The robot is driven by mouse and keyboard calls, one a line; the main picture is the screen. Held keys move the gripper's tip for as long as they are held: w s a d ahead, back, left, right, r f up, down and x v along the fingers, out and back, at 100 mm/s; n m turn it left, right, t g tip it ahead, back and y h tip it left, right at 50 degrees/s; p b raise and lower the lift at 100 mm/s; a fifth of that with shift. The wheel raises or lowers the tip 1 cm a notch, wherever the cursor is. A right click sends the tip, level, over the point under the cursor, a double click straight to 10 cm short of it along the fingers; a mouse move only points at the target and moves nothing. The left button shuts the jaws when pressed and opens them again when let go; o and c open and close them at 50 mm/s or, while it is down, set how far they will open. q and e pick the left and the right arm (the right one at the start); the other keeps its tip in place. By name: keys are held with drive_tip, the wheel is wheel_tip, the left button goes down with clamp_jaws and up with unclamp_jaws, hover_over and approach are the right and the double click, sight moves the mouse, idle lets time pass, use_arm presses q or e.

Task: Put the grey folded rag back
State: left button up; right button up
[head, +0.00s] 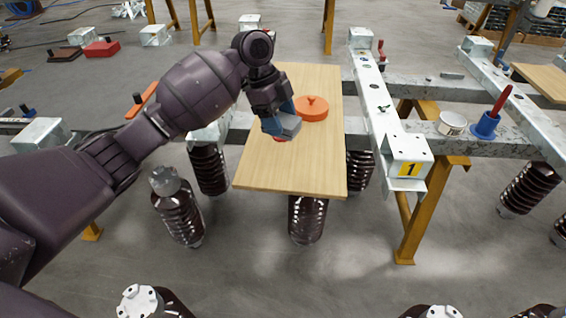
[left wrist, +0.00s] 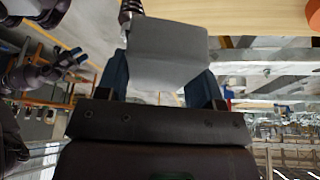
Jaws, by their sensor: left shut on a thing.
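The grey folded rag (head: 287,127) is in my left gripper (head: 283,113), above the wooden board (head: 262,172). In the left wrist view the rag (left wrist: 168,52) is a flat grey block between the two blue fingers of the left gripper (left wrist: 162,85). The gripper is shut on it. Whether the rag's underside touches the board is hard to tell. A dark arm end with bluish tips, seemingly my right gripper (left wrist: 70,60), shows small at the left of the left wrist view; its jaws are too unclear to read.
An orange round lid (head: 312,109) lies on the board, close right of the rag. A small red thing (head: 281,138) shows partly under the rag. A white ring (head: 452,124) and a blue holder with a red handle (head: 486,124) stand on the right beam. The board's front is clear.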

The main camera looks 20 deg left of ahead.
use_arm(q)
drive_tip(key=b, duration=0.2)
hover_over(286, 174)
drive_tip(key=a, duration=0.2)
wheel_tip(286, 174, down, 8)
drive_tip(key=shift+w+d+f, duration=0.15)
drive_tip(key=shift+d+f, duration=0.05)
drive_tip(key=shift+d, duration=0.05)
drive_tip(key=shift+f, duration=0.25)
wheel_tip(286, 174, down, 6)
drive_tip(key=shift+r+b, duration=0.15)
drive_tip(key=shift+b, duration=0.5)
drive_tip(key=shift+r, duration=0.1)
drive_tip(key=o, duration=0.8)
drive_tip(key=shift+o, duration=0.2)
